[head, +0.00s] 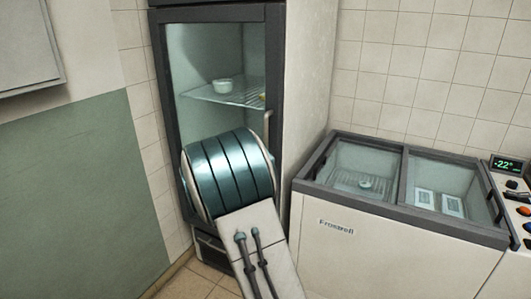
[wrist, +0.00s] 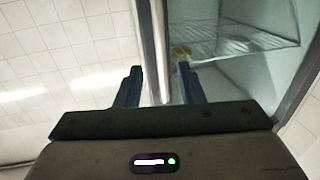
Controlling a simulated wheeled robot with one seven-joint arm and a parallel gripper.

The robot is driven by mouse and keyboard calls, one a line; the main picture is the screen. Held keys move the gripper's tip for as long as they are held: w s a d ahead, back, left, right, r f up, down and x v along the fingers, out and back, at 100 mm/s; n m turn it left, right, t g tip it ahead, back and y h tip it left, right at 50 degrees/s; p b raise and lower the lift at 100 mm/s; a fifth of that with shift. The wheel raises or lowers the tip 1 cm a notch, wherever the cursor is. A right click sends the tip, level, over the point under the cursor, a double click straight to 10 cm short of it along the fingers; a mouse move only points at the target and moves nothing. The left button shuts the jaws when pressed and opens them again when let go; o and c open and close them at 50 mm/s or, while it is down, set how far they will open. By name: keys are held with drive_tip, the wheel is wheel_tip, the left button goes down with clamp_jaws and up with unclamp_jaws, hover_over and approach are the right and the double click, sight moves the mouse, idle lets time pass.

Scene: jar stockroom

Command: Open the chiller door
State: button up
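The chiller (head: 218,12) is a tall dark-framed cabinet with a glass door (head: 205,50), at the upper middle of the head view. The door looks shut there, though its lower part is hidden behind my arm. A pale upright handle (head: 268,122) shows at the door's right side. In the wrist view my gripper (wrist: 160,73) is open, its two blue fingers apart. A pale upright bar, apparently the handle (wrist: 158,40), runs between the fingers. I cannot tell whether either finger touches it. My gripper is hidden behind my arm in the head view.
A white bowl (head: 222,86) and a yellowish item (wrist: 181,52) are on the chiller's wire shelf (head: 240,96). A low chest freezer (head: 385,235) stands close on the right. A green-and-white wall (head: 70,190) is on the left. Little floor shows between.

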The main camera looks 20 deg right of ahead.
drive_tip(key=p+x, duration=0.1)
drive_tip(key=x, duration=1.1)
drive_tip(key=shift+p, duration=0.4)
clamp_jaws()
